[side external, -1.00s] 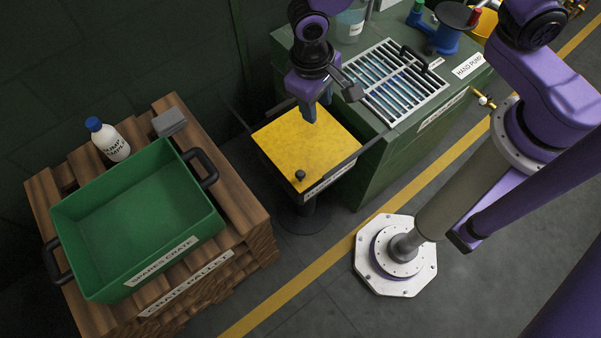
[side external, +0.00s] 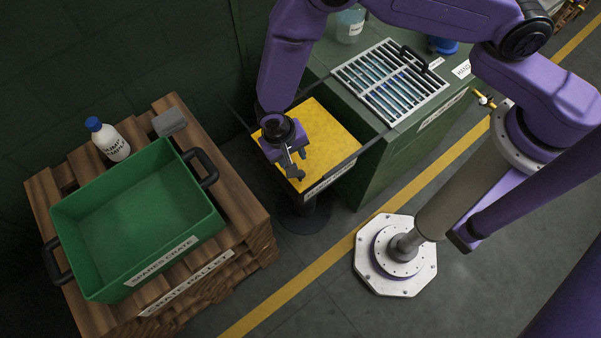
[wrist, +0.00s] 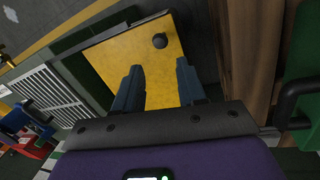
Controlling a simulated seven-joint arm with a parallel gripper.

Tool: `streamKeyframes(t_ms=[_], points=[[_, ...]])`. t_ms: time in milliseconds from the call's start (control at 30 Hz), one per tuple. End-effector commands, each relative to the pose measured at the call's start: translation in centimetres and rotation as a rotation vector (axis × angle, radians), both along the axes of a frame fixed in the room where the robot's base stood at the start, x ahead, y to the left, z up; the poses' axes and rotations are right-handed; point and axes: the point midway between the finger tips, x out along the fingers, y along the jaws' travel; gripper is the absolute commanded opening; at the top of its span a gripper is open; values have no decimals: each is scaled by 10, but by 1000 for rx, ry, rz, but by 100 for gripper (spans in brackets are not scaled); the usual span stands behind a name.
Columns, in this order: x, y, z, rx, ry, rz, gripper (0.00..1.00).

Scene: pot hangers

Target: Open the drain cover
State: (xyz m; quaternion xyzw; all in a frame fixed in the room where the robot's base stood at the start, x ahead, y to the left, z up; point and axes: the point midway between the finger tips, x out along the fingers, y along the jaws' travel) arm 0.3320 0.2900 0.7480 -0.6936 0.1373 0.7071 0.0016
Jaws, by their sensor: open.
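A flat yellow cover (side external: 327,138) with a label on its front edge lies level beside the green bench. It also shows in the wrist view (wrist: 125,55), with a round black knob (wrist: 160,40) near one corner. In the side view my gripper hides the knob. A pale slatted grate (side external: 385,88) with a black handle (side external: 413,57) lies on the bench top; I cannot tell which of the two is the drain cover. My gripper (wrist: 160,78) is open and empty above the yellow cover. The knob is ahead of the fingertips, between their lines, and not touched.
A green crate (side external: 205,222) with black handles stands on a wooden pallet (side external: 235,205) at left, with a white bottle (side external: 112,143) and a grey block (side external: 170,122) behind it. The green bench (side external: 385,150) borders the yellow cover on the right. Floor in front is clear.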

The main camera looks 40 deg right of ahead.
Motion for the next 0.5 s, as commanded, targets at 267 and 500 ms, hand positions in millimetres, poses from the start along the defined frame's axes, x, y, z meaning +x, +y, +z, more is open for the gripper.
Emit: streamKeyframes(t_ms=[267, 500], points=[[-2, -10, -46, -3, 2, 1, 40], [-4, -17, -83, -2, 2, 1, 40]])
